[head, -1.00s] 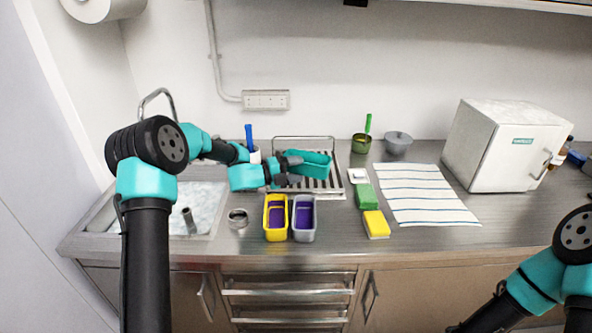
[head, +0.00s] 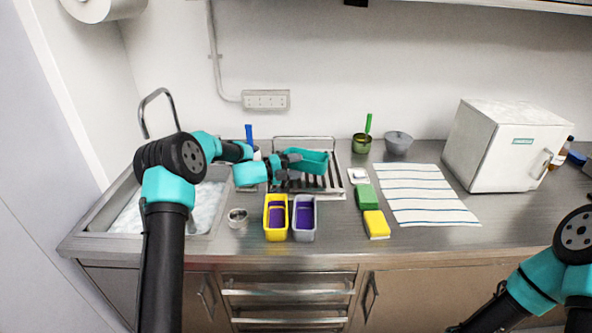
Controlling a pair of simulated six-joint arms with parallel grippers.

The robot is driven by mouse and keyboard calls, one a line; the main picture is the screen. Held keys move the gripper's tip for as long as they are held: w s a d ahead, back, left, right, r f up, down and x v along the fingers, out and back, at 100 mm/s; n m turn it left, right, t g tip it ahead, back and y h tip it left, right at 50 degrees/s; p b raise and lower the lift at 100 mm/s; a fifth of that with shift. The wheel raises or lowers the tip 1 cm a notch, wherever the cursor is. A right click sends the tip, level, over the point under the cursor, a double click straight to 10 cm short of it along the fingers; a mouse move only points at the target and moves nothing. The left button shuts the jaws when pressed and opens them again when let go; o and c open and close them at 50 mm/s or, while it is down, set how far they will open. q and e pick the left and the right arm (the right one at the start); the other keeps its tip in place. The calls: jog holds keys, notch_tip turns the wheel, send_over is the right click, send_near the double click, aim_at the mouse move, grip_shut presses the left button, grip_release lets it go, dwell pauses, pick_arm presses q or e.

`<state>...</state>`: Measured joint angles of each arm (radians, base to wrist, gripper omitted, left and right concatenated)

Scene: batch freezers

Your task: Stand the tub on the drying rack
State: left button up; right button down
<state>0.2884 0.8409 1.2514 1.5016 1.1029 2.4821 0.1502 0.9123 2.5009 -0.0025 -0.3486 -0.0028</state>
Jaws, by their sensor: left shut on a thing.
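A teal tub (head: 311,163) is at the drying rack (head: 336,186), a wire rack on a metal tray at the back of the counter. My left gripper (head: 292,160) is shut on the tub's left end. The tub looks slightly tilted and overlaps the rack's slats. I cannot tell whether its underside touches them. My right arm shows at the lower right, but its gripper is out of the picture.
A yellow tub (head: 276,232) and a grey tub (head: 304,232), both purple inside, stand in front of the rack. Sponges (head: 366,197) lie to its right, beside a striped towel (head: 425,195). The sink (head: 125,215) is left. A white freezer (head: 505,145) stands right.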

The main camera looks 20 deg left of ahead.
pick_arm(q)
jog(key=shift+f, duration=0.65)
jog(key=shift+f, duration=0.6)
jog(key=o, duration=0.9)
jog(key=shift+f, duration=0.1)
jog(key=shift+o, duration=0.2)
jog(key=shift+r, duration=0.45)
jog(key=v, duration=1.2)
jog(key=shift+r, duration=0.25)
